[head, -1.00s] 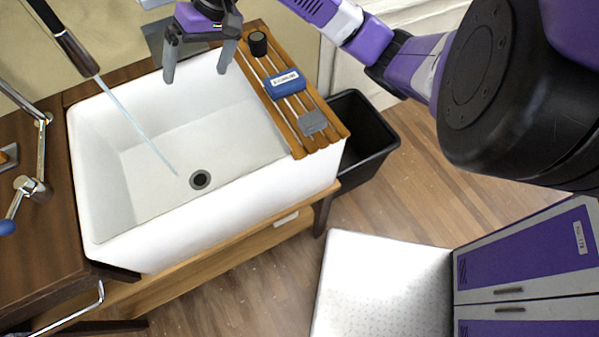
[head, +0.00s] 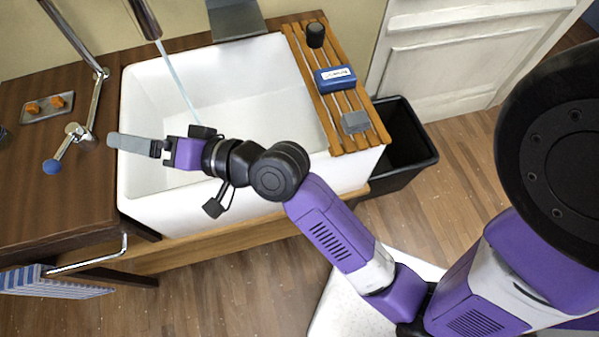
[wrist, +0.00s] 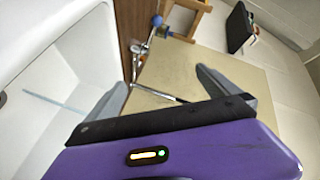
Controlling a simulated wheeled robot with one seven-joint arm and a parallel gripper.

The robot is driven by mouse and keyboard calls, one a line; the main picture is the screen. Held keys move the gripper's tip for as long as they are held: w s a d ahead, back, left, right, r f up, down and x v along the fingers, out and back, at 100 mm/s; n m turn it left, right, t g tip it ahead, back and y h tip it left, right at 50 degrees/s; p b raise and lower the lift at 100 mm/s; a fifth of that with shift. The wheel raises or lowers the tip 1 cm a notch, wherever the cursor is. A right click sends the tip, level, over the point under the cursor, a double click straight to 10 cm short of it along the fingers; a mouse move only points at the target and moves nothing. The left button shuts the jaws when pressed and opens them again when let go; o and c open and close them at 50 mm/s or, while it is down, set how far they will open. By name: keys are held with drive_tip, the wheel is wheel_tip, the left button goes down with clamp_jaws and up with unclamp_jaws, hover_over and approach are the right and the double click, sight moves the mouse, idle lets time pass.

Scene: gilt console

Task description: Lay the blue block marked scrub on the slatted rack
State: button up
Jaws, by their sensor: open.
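The blue block (head: 335,79) with a white label lies on the slatted wooden rack (head: 340,138), which spans the right end of the white sink. The label is too small to read surely. My gripper (head: 112,141) is over the left rim of the sink, pointing left, far from the block and rack. It is seen edge-on in the head view. In the wrist view my gripper (wrist: 165,92) has its two grey fingers spread apart with nothing between them. Neither the block nor the rack shows in the wrist view.
A black knob-like object (head: 316,35) and a grey block (head: 355,122) share the rack with the blue block. A pale blue stream (head: 178,85) falls from the tap into the sink (head: 128,100). A black bin (head: 415,165) stands right of the sink.

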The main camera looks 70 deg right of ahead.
drive_tip(key=s+a+f+h, duration=0.2)
drive_tip(key=s+f, duration=0.4)
drive_tip(key=s, duration=0.4)
drive_tip(key=s+d+n, duration=0.2)
drive_tip(key=s+n, duration=0.3)
drive_tip(key=s, duration=0.6)
drive_tip(key=s+d+r+n+g, duration=0.1)
drive_tip(key=s+n, duration=0.4)
drive_tip(key=s, duration=0.6)
drive_tip(key=shift+s+d+r, duration=0.15)
drive_tip(key=shift+d+r, duration=0.05)
drive_tip(key=shift+d, duration=0.4)
drive_tip(key=shift+f, duration=0.1)
drive_tip(key=shift+f+b, duration=0.25)
drive_tip(key=shift+b, duration=0.1)
